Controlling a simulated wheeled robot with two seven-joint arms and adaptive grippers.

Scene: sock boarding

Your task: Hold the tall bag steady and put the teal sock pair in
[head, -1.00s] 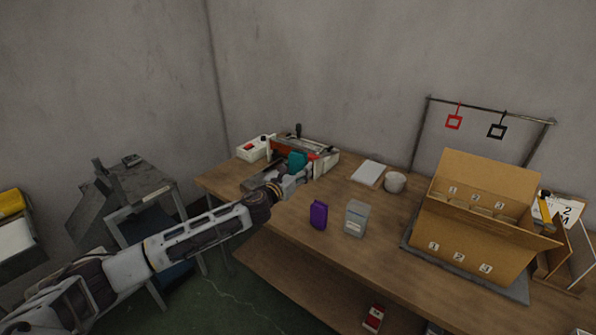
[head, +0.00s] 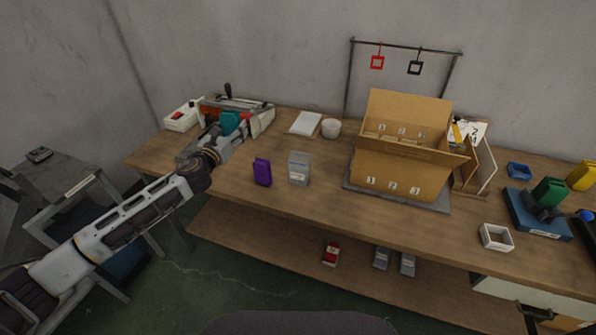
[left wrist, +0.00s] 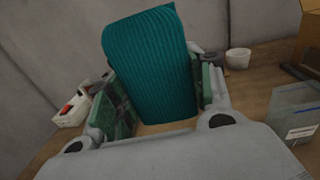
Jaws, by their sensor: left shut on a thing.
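The teal sock pair (head: 230,122) is in my left gripper (head: 226,132), above the back left of the bench. In the left wrist view the ribbed teal sock pair (left wrist: 148,65) stands up between the green finger pads of my left gripper (left wrist: 155,108). A tall grey bag (head: 299,168) with a small pale label stands upright on the bench, right of the gripper and apart from it. The bag also shows at the right edge of the left wrist view (left wrist: 296,112).
A purple packet (head: 262,171) stands just left of the bag. A white cup (head: 331,128) and white pad (head: 305,123) lie behind. A numbered cardboard box (head: 398,170) stands to the right. A clamp-like machine (head: 262,121) is behind the gripper. Bench front is clear near the bag.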

